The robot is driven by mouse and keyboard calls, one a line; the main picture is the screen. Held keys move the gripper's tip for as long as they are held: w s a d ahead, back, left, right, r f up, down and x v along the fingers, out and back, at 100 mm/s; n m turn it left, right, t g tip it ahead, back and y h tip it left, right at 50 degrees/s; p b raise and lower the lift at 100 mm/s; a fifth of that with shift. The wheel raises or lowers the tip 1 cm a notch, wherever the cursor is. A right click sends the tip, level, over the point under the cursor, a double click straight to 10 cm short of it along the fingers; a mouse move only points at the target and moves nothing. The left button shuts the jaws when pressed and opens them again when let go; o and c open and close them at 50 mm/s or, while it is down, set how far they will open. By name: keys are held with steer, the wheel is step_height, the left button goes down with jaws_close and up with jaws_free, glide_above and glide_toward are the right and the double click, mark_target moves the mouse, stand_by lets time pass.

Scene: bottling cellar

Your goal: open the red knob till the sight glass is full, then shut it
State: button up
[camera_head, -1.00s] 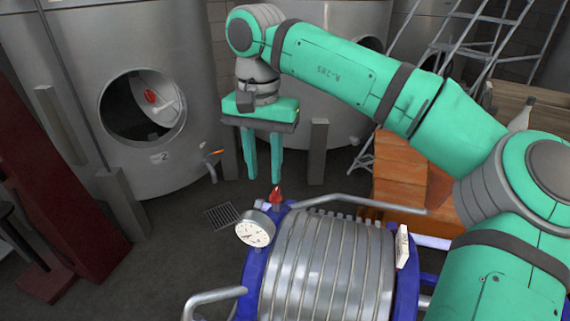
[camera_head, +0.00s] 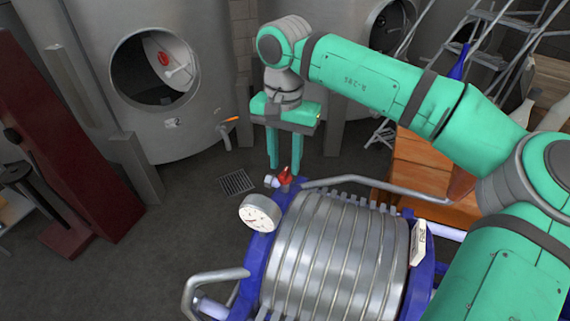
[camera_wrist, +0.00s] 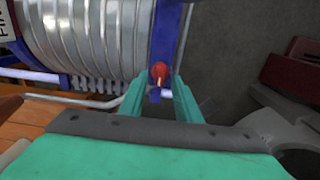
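The red knob (camera_head: 285,177) stands on the blue end frame of a ribbed steel machine (camera_head: 335,250), beside a round white gauge (camera_head: 260,213). My gripper (camera_head: 284,168) points down above and behind the knob, its two green fingers apart. In the wrist view the red knob (camera_wrist: 160,73) lies in line with the gap between the open fingers (camera_wrist: 160,82), near the tips. I cannot tell whether a finger touches it. The knob's turn is too small to read. I cannot make out a sight glass or its level.
A bent metal rail (camera_head: 385,187) runs along the machine near the knob. A steel tank (camera_head: 150,90) with an open round hatch stands behind left. A dark red beam (camera_head: 65,150) is at the left. Bare floor with a drain grate (camera_head: 236,182) lies between.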

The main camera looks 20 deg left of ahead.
steer(key=shift+f, duration=1)
jaws_close()
